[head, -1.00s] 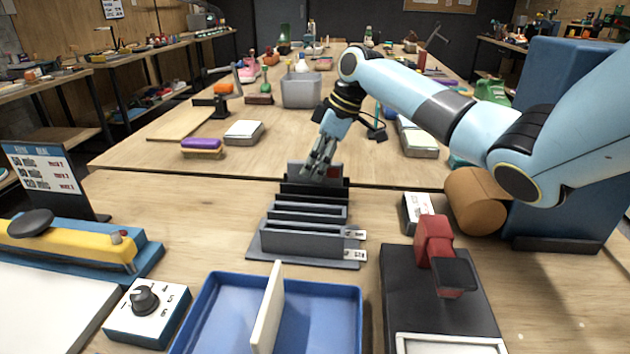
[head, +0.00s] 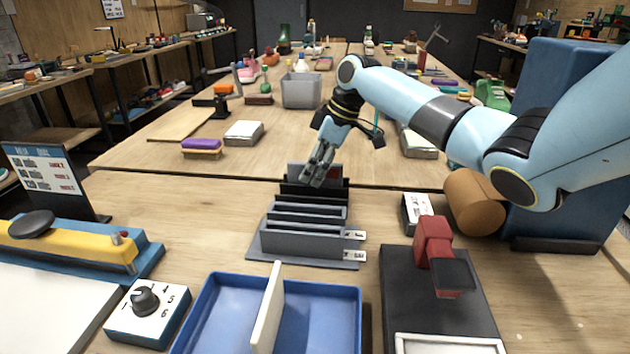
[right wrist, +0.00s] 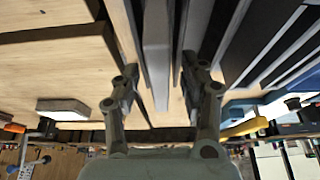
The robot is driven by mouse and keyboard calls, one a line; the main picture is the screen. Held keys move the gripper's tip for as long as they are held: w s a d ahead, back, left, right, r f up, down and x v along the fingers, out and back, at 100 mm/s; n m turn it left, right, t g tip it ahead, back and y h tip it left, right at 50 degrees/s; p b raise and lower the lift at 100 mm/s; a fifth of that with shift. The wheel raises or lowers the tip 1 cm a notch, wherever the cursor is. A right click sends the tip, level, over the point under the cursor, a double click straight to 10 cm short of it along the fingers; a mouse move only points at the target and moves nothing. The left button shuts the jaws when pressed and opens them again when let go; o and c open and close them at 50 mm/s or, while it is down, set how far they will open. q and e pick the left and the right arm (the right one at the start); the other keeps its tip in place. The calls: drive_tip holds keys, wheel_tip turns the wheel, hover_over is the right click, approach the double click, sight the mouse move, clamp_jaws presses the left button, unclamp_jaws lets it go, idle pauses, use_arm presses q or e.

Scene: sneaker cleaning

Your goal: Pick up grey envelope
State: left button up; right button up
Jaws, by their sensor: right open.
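In the right wrist view, the open fingers (right wrist: 158,88) lie on either side of a grey upright slab (right wrist: 156,45) that looks like the envelope. I cannot tell whether they touch it. My left gripper is not in view.
A blue tray (head: 205,318) with an upright pale divider is in front of the rack. A dial box (head: 146,312) is at the front left. Bare table lies left of the rack.

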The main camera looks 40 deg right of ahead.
clamp_jaws()
drive_tip(key=shift+r, duration=0.1)
idle(0.3)
